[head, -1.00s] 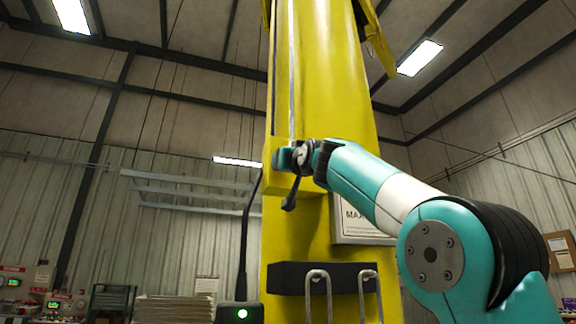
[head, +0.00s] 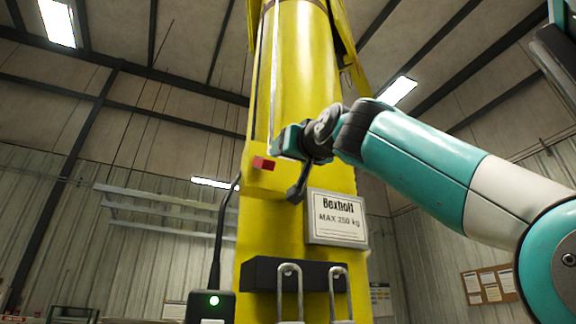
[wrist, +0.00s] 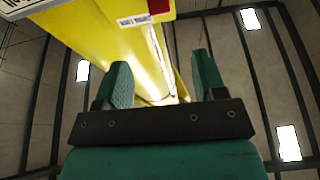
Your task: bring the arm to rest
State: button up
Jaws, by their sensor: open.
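My gripper (head: 282,140) is at the end of my teal and white arm, which reaches in from the right in the head view. It appears in front of the yellow column, just above and right of a small red block (head: 263,163) on it. In the wrist view, my gripper (wrist: 163,80) has its two teal fingers spread wide with nothing between them. The yellow column (head: 296,75) rises behind the fingers there. I cannot tell how near the fingertips are to the column, and no contact shows.
A sign reading "MAX 250 kg" (head: 338,218) is on the column below my arm. A dark box with a green light (head: 214,301) stands at left. A notice board (head: 489,286) hangs at right.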

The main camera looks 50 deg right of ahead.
dwell(0.5)
jog(key=w+a+f+n+g+y+p, duration=0.1)
jog(key=w+a+f+n+g+y, duration=0.15)
jog(key=w+f, duration=0.35)
jog(key=w+a+f+n+g+y, duration=0.1)
jog(key=w+a+f+n+y, duration=0.2)
jog(key=f, duration=0.4)
jog(key=a+f+n+g+y+p, duration=0.1)
jog(key=a+f+g+y, duration=0.15)
jog(key=f, duration=0.35)
jog(key=w+a+f+g+y, duration=0.1)
jog(key=a+f, duration=0.3)
jog(key=f, duration=0.2)
jog(key=a+f+n+g+y+p, duration=0.1)
jog(key=a+f+g, duration=0.15)
jog(key=f, duration=0.45)
jog(key=s+a+f+n+g+y, duration=0.1)
jog(key=s+a+f+g, duration=0.25)
jog(key=f, duration=0.45)
jog(key=s+a+f+n+g+y, duration=0.1)
jog(key=s+a+f+g, duration=0.15)
jog(key=s+f, duration=0.4)
jog(key=s+a+f+n+g+p, duration=0.1)
jog(key=s+a+f+g, duration=0.2)
jog(key=s+f, duration=0.8)
jog(key=shift+f+n+g+p, duration=0.15)
jog(key=shift+n+g+p, duration=0.2)
jog(key=shift+g, duration=0.7)
jog(key=shift+s+a, duration=0.1)
